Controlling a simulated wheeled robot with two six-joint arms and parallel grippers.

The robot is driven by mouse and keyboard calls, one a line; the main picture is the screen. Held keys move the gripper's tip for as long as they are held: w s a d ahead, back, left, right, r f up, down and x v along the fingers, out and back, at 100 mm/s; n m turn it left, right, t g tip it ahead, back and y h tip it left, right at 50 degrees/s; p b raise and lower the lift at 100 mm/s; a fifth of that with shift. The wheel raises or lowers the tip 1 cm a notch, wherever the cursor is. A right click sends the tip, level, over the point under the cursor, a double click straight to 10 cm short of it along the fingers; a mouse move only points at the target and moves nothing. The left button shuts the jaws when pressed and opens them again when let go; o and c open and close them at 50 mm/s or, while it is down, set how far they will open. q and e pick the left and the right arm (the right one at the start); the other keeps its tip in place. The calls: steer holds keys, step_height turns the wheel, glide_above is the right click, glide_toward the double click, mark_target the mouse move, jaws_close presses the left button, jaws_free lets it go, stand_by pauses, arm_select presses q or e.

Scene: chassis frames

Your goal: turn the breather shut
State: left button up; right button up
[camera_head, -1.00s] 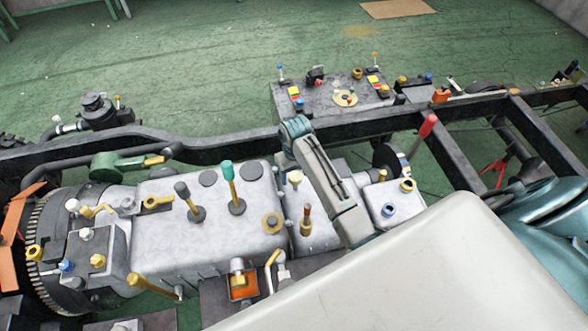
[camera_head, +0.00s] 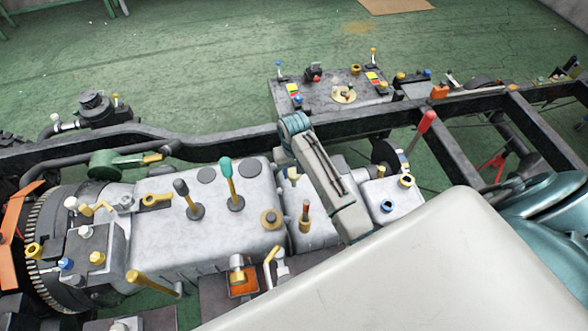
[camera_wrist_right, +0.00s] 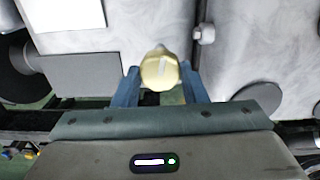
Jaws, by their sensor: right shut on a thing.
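The breather is a pale yellow knob (camera_wrist_right: 160,72) with a light slot line across its top. In the right wrist view it sits between the two blue fingers of my right gripper (camera_wrist_right: 160,84), which is shut on it. In the head view the small yellow knob (camera_head: 294,174) stands on the grey housing, just below the teal end of my right arm; the fingers there are mostly hidden. The knob's lower part and thread are hidden. My left gripper is in neither view.
A brown-tipped plunger (camera_head: 305,215) stands close by the knob. Levers with grey (camera_head: 181,188) and teal (camera_head: 226,167) tops rise to the left. A blue cap (camera_head: 388,205) and a red-handled lever (camera_head: 426,122) are to the right. The dark frame rail (camera_head: 225,150) runs behind.

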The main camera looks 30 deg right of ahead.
steer(key=m, duration=0.2)
steer(key=shift+m, duration=0.4)
steer(key=m, duration=0.4)
steer(key=shift+m, duration=0.3)
steer(key=m, duration=0.4)
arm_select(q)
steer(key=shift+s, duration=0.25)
arm_select(e)
steer(key=shift+m, duration=2.1)
steer(key=o, duration=1)
steer(key=shift+c, duration=0.2)
steer(key=shift+d, duration=0.1)
